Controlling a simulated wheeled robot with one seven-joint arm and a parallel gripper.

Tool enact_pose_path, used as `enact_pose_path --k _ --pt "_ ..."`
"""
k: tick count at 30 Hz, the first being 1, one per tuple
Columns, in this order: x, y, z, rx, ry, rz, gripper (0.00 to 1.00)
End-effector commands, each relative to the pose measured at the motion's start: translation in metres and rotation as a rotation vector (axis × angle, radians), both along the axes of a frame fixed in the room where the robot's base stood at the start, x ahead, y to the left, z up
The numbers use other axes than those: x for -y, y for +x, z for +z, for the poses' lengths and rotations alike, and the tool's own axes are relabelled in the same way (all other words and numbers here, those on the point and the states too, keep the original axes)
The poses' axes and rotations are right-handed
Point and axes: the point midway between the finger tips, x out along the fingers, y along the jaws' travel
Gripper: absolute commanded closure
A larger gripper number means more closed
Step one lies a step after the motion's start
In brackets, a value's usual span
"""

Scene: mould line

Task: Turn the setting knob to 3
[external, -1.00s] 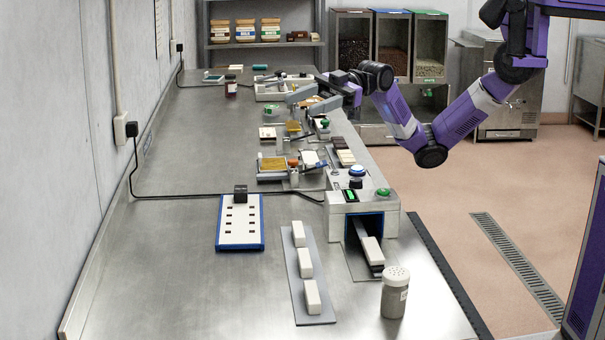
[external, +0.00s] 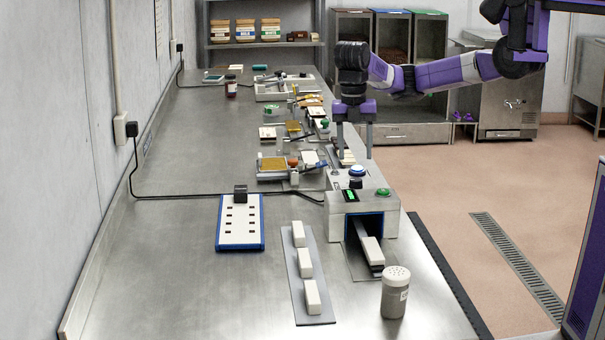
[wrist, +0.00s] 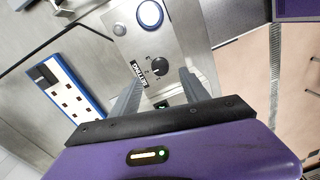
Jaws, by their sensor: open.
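The setting knob (wrist: 159,67) is a small round black knob on the grey panel in the wrist view. A black SETTING label (wrist: 139,75) is beside it, with small marks around it. I cannot read which mark the knob points to. In the external view the knob (external: 356,183) is a dark spot between the blue button and the green display. My gripper (external: 354,157) is open, pointing down above the machine. In the wrist view its two fingers (wrist: 161,80) are apart, with the knob just beyond their tips. Nothing is between the fingers.
A green button (external: 383,191) is at the machine's right. A white slotted board (external: 240,226), a grey strip with white bars (external: 318,292) and a shaker (external: 395,294) stand nearby.

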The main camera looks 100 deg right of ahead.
Motion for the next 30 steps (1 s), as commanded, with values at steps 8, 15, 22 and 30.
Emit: enact_pose_path --k 8,15,22,30 --pt "-0.002 -0.003 -0.042 -0.001 0.007 0.000 0.47" --pt "-0.002 -0.003 -0.068 0.002 0.006 -0.001 0.47" --pt "-0.002 -0.003 -0.072 0.004 0.004 -0.001 0.47" --pt "-0.002 -0.003 -0.072 0.004 0.004 -0.001 0.76"
